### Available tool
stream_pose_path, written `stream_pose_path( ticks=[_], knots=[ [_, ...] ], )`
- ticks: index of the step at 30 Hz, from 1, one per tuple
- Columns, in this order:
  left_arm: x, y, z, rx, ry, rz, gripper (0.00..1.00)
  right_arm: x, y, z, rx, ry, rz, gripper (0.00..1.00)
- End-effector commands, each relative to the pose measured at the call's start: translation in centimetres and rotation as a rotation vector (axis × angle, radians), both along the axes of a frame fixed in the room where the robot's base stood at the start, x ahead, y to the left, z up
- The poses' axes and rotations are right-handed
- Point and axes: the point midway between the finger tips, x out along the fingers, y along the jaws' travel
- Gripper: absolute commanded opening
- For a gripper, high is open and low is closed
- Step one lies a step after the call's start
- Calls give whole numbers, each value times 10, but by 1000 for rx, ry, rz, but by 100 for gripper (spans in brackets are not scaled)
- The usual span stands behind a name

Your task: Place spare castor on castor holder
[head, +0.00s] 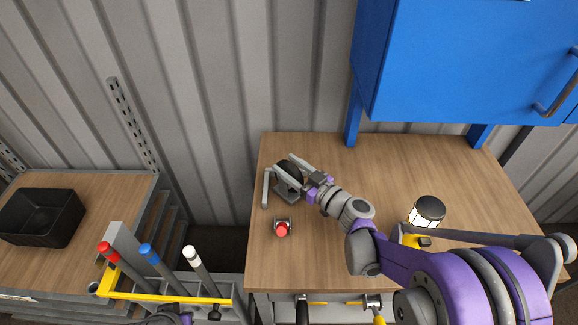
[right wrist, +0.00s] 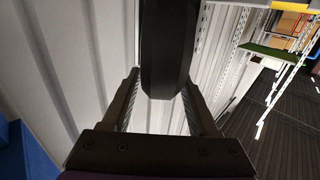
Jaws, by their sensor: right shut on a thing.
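The spare castor, with a broad black wheel (head: 288,171), is between the two grey fingers of my right gripper (head: 283,162), which is shut on it at the left part of the wooden bench. In the right wrist view the black wheel (right wrist: 168,50) hangs between the fingers (right wrist: 163,95). A grey upright bracket (head: 266,187) stands just left of the castor and may be the castor holder; the gripper hides part of this area. I cannot tell whether the castor touches it. My left gripper is not clearly in view.
A small red-topped item (head: 282,229) sits on the bench (head: 400,160) in front of the castor. A lantern (head: 427,211) stands to the right. A blue cabinet (head: 455,60) hangs above. A rack with coloured handles (head: 170,296) and a black bin (head: 40,217) are at left.

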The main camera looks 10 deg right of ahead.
Motion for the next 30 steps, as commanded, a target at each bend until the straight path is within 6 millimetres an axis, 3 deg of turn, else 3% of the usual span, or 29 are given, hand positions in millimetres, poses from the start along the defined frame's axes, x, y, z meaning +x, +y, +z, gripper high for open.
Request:
stream_pose_path(
  ticks=[2,3,8,20,30],
  knots=[
    [0,0,-2,0,1,0,0,0,0,-3,1,0,0,0],
    [0,0,-3,0,1,0,0,0,0,-4,0,0,0,62],
    [0,0,-2,0,1,0,0,0,0,-3,0,0,0,90],
    [0,0,1,0,0,0,0,-4,-3,1,0,0,-2,90],
    [0,0,-1,0,0,0,0,-60,-42,0,-1,0,-5,90]
  ],
)
